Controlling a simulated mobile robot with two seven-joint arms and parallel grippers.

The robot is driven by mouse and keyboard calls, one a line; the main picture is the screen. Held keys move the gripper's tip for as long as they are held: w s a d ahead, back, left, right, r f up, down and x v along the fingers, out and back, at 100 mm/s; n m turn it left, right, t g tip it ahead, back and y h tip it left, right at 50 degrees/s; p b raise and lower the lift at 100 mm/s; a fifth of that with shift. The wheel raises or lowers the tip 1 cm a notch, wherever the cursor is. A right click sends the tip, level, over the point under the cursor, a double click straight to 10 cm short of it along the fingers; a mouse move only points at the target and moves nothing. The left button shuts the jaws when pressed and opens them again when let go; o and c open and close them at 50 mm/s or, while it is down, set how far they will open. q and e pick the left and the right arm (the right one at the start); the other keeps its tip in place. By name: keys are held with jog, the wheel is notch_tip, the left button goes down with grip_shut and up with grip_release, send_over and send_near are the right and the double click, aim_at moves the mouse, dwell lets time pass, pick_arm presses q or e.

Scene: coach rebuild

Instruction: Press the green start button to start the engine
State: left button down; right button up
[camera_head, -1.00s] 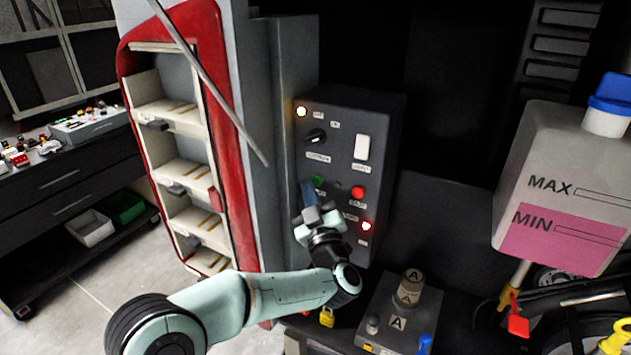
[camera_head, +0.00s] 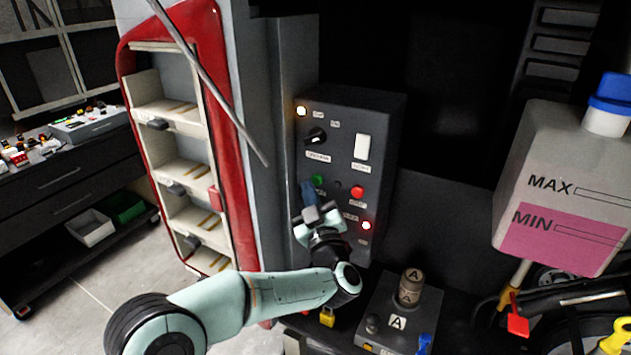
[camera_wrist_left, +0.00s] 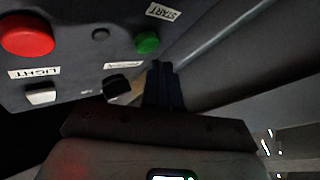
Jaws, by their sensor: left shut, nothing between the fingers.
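The green start button (camera_head: 318,180) is on the front of the dark control box (camera_head: 380,125). In the left wrist view the green button (camera_wrist_left: 147,42) shows whole beside a START label (camera_wrist_left: 163,12). My left gripper (camera_head: 307,188) is shut and empty, its dark fingers just below and left of the button in the head view. In the left wrist view the fingertips (camera_wrist_left: 162,66) appear close to the button with a small gap in the picture; depth is hard to judge. My right gripper is not in view.
The box also carries a red button (camera_head: 358,192), a lit red lamp (camera_head: 366,226), a lit pale lamp (camera_head: 301,111), a black rotary knob (camera_head: 316,137) and a white rocker switch (camera_head: 362,147). A grey rod (camera_head: 215,90) crosses at upper left. A coolant tank (camera_head: 540,160) stands right.

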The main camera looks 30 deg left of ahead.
pick_arm(q)
jog(key=shift+w, duration=0.1)
dwell(0.7)
jog(key=shift+w, duration=0.35)
jog(key=shift+w+a, duration=0.1)
jog(key=shift+w, duration=0.35)
dwell(0.8)
jog(key=shift+s, duration=0.1)
jog(key=shift+s+b, duration=0.6)
jog(key=shift+s, duration=0.2)
jog(key=shift+s, duration=0.1)
